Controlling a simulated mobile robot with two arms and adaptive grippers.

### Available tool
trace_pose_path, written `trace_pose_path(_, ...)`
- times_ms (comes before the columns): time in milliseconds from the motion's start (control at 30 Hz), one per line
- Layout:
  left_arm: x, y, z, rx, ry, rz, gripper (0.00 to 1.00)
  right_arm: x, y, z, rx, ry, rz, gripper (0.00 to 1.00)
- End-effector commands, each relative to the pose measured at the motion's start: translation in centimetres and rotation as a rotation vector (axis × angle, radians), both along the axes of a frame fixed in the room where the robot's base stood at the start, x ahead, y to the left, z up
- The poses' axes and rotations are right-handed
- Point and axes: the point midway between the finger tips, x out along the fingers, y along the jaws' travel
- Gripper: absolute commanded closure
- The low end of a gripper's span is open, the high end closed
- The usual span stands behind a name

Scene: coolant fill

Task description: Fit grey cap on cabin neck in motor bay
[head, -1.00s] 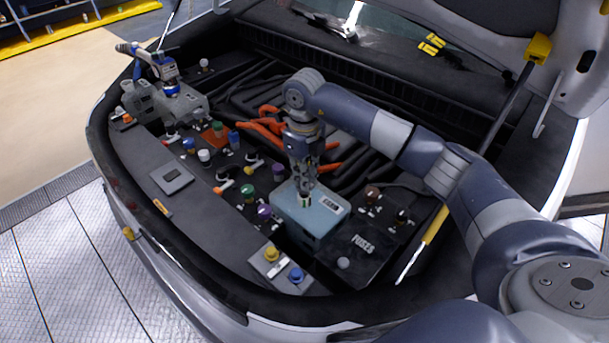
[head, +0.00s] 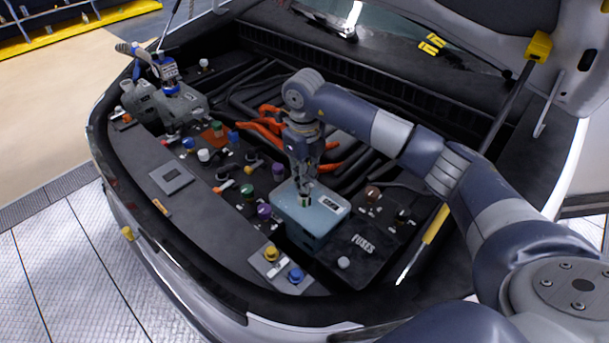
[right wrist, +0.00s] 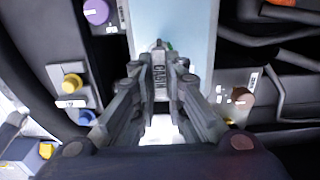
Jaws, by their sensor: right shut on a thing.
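My right gripper (head: 304,190) points down at the pale blue tank (head: 325,212) in the front middle of the motor bay. Its fingers are shut on a small grey part, seemingly the grey cap (right wrist: 160,82), which they largely hide. A short neck with a green and white band (head: 305,202) shows just under the fingertips on the tank top. I cannot tell whether the cap is fully seated on it. The tank also fills the upper middle of the right wrist view (right wrist: 200,25).
Several coloured caps surround the tank, including purple (head: 264,211), green (head: 248,189), yellow (head: 271,254) and brown (head: 372,193). The black fuse box (head: 355,255) adjoins it on the right. Orange cables (head: 262,128) lie behind, and a prop rod (head: 490,150) stands at right.

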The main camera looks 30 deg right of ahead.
Motion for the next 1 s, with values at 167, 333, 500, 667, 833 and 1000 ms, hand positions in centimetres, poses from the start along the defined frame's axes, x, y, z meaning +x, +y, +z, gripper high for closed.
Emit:
trace_pose_path(167, 0.0, 0.0, -0.5, 0.0, 0.0, 0.0, 0.68, 0.0, 0.0, -0.6, 0.0, 0.0, -0.001, 1.0)
trace_pose_path(333, 0.0, 0.0, -0.8, 0.0, 0.0, 0.0, 0.68, 0.0, 0.0, -1.0, 0.0, 0.0, -0.001, 1.0)
trace_pose_path(500, 0.0, 0.0, -1.1, 0.0, -0.001, 0.0, 0.68, 0.0, 0.0, -1.4, 0.0, 0.0, -0.001, 1.0)
trace_pose_path(667, 0.0, 0.0, -1.4, 0.0, -0.001, 0.001, 0.68, 0.0, 0.0, -1.8, 0.0, 0.0, -0.001, 1.0)
trace_pose_path(833, 0.0, 0.0, -1.7, 0.0, -0.001, 0.001, 0.68, 0.0, 0.0, -2.2, 0.0, -0.001, -0.001, 1.0)
trace_pose_path(1000, 0.0, 0.0, -2.0, 0.0, 0.0, 0.001, 0.68, 0.0, 0.0, -2.5, 0.0, -0.001, -0.001, 0.86)
